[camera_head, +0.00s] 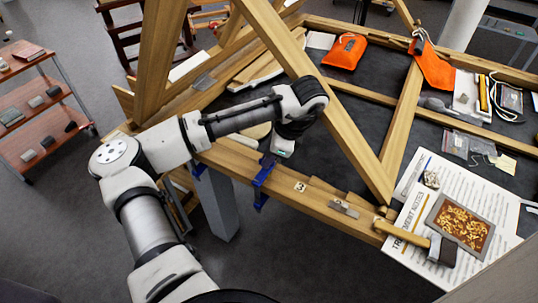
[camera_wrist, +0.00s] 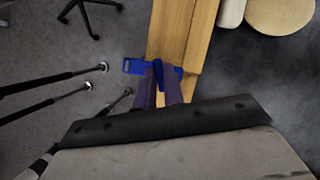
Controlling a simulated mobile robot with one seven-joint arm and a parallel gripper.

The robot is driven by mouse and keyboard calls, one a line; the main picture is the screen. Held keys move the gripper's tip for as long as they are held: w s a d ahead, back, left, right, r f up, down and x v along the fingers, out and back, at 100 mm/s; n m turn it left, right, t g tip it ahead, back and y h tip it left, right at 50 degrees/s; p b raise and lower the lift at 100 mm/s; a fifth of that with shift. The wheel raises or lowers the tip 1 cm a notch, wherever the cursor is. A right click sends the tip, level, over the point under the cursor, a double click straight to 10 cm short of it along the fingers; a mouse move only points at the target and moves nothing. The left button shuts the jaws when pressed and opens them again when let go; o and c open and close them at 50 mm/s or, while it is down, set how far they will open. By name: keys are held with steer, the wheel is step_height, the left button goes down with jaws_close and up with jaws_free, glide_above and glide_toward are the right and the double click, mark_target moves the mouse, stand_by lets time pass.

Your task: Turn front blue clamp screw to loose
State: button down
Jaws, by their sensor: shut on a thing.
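The front blue clamp (camera_head: 262,184) grips the front wooden beam in the head view, its lower part hanging below the beam. My gripper (camera_head: 272,158) reaches down to the clamp's upper end, just below my white wrist. In the wrist view the blue clamp (camera_wrist: 134,67) crosses the beam's edge. The two dark fingers of my gripper (camera_wrist: 160,75) meet the blue clamp there and are shut on its screw part. The fingers and wrist hide most of the screw, so its turn angle cannot be read.
The wooden beam (camera_wrist: 176,30) runs under my gripper. A slanted timber (camera_head: 340,125) stands close to the right of my wrist. The sheet of notes (camera_head: 408,218) and a gilt panel (camera_head: 460,226) lie to the right.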

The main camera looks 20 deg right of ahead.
steer(key=c, duration=1.5)
jaws_free()
